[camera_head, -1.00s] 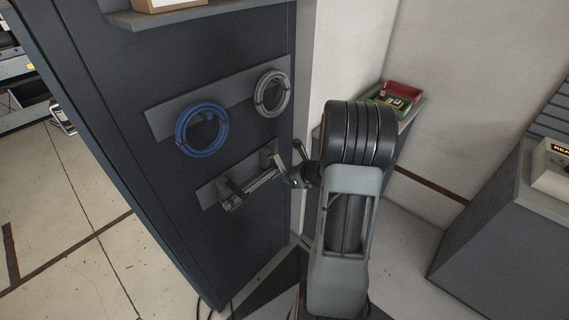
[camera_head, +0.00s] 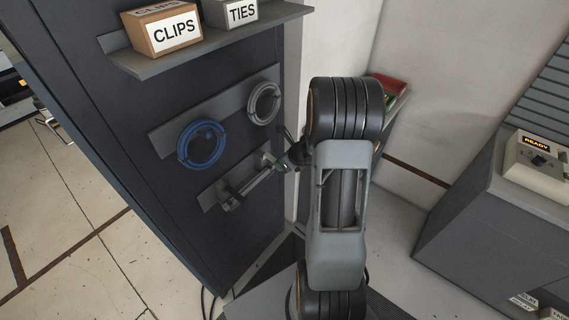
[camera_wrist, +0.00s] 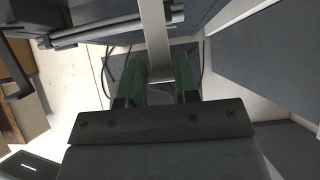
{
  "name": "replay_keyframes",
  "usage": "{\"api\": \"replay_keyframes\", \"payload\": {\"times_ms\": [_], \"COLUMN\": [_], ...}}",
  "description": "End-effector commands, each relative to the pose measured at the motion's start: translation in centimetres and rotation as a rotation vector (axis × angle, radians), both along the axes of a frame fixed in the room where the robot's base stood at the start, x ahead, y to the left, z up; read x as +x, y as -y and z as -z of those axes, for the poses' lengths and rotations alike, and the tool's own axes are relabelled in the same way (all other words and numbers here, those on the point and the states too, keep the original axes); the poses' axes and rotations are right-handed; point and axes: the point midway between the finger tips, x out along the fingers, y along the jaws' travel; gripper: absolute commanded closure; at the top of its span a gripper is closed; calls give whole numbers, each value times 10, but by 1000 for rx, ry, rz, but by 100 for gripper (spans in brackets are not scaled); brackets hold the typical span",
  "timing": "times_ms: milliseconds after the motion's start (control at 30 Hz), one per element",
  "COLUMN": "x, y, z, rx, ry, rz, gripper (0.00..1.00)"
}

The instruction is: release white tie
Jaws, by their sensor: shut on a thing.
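In the wrist view a pale, flat strip, seemingly the white tie (camera_wrist: 154,35), runs from the top edge down between the green fingers of my gripper (camera_wrist: 161,72). My gripper is shut on it. In the head view my gripper (camera_head: 294,157) is beside the right end of a grey bar (camera_head: 247,187) on the lower bracket of the dark rack panel. My arm hides part of it there. A small pale piece shows at that bar end; I cannot tell whether it is the tie.
A blue coil (camera_head: 201,145) and a grey coil (camera_head: 264,103) hang above the bar. Boxes marked CLIPS (camera_head: 169,31) and TIES (camera_head: 238,13) stand on a shelf. A red tray (camera_head: 390,84) and a console marked READY (camera_head: 537,155) are to the right.

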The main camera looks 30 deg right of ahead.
Motion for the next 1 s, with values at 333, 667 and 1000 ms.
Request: {"api": "replay_keyframes", "payload": {"times_ms": [333,667,1000], "x": [4,4,2], "y": [-1,-2,-1], "z": [-7,-7,-5], "rx": [0,0,0], "ry": [12,10,4], "rz": [-3,-4,0], "gripper": [100,67,45]}}
